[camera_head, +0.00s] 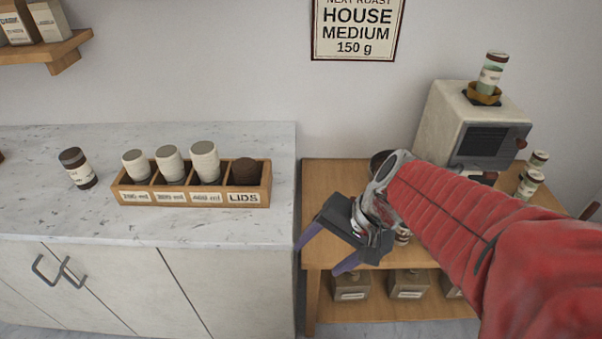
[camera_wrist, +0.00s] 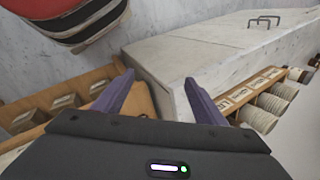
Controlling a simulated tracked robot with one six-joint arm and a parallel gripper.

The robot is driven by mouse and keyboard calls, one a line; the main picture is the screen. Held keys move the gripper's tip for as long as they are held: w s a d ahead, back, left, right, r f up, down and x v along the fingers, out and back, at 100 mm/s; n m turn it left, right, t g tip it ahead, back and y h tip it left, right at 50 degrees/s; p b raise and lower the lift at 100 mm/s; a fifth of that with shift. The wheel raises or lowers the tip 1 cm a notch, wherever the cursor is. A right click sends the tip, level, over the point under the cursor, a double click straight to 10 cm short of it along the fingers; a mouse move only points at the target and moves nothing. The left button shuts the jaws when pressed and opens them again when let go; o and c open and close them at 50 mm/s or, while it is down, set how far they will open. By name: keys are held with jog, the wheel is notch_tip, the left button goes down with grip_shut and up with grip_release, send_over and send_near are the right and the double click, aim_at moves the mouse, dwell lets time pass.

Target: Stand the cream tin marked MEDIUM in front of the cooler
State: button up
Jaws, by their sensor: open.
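My gripper (camera_head: 324,252) is open and empty, at the left edge of the wooden stand; its two purple fingers also stand apart in the wrist view (camera_wrist: 158,82). A small tin (camera_head: 402,238) with a pale label is mostly hidden behind my arm. Two cream tins with dark lids (camera_head: 529,183) (camera_head: 539,160) stand at the right of the stand. A dark-lidded tin with a cream label (camera_head: 79,169) stands on the counter at left. I cannot read MEDIUM on any tin. A dark round rim (camera_head: 377,160) behind my wrist may be the cooler; it is mostly hidden.
The marble counter (camera_head: 60,220) holds a wooden rack (camera_head: 190,199) of cups and lids. A cream machine (camera_head: 441,118) stands at the back right, with a small jar (camera_head: 492,70) on top. Square containers (camera_head: 409,284) fill the lower shelf. The wall sign (camera_head: 356,32) reads HOUSE MEDIUM 150 g.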

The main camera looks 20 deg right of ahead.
notch_tip(320, 180, up, 8)
jog(key=s+n+t+h, duration=0.2)
jog(key=n+h, duration=0.2)
jog(key=n, duration=0.3)
jog(key=shift+s+r+n+t, duration=0.2)
jog(key=shift+r+n+t, duration=0.1)
jog(key=shift+t, duration=0.1)
jog(key=shift+d+f, duration=0.1)
